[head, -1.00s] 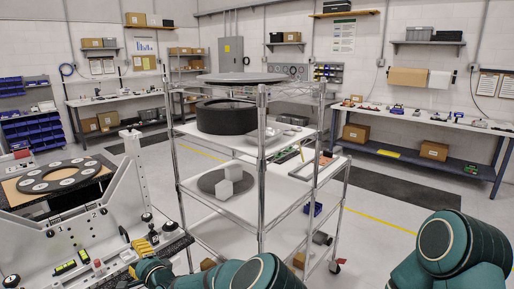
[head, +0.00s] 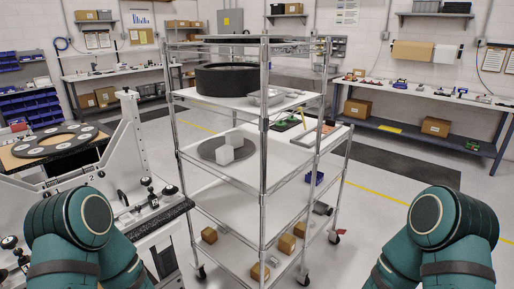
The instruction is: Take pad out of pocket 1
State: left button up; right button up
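The fixture (head: 95,215) stands at the left, a pale angled frame with black knobs and a dark bar. A dark ring plate (head: 22,148) with several light round spots lies on a brown board on its upper left part. A small mark "2" shows on the frame; I cannot make out pocket 1 or tell which spot is the pad. Both my teal arms show at the bottom, left and right. Both grippers are below the picture and out of view.
A wire-post cart (head: 225,194) stands in the centre, with a black drum (head: 226,80), a metal tray (head: 268,97) and white blocks (head: 231,149) on a grey disc. Small brown boxes (head: 287,243) lie low on it. Benches line the walls. Floor is clear at right.

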aim_at(50, 182)
jog(key=u, duration=1.45)
jog(key=i+j, duration=0.35)
jog(key=i+j+z, duration=0.15)
jog(key=j, duration=0.3)
jog(key=i+j, duration=0.2)
jog(key=j+z, duration=0.15)
jog(key=z, duration=1.4)
